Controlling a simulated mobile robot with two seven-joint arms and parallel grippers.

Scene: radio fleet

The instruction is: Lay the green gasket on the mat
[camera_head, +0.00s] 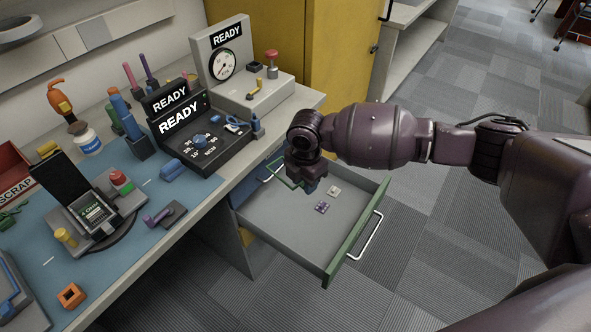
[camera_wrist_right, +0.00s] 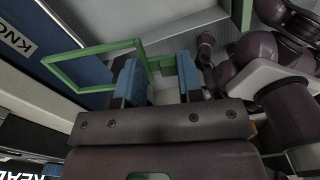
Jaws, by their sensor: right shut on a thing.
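The green gasket is a thin square frame. In the right wrist view the gasket (camera_wrist_right: 88,52) sticks out to the left of my right gripper (camera_wrist_right: 160,85), whose two blue-padded fingers are shut on its near end. In the head view my right gripper (camera_head: 306,188) points down over the open drawer. The gasket (camera_head: 272,170) shows there as a thin green outline left of the fingers, partly hidden. The blue mat (camera_head: 110,268) lies on the bench to the left. My left gripper is not in view.
The open drawer (camera_head: 285,225) has a green front and holds a small purple part (camera_head: 322,207) and a pale part (camera_head: 334,190). A tester (camera_head: 92,212) and an orange block (camera_head: 71,295) occupy the mat.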

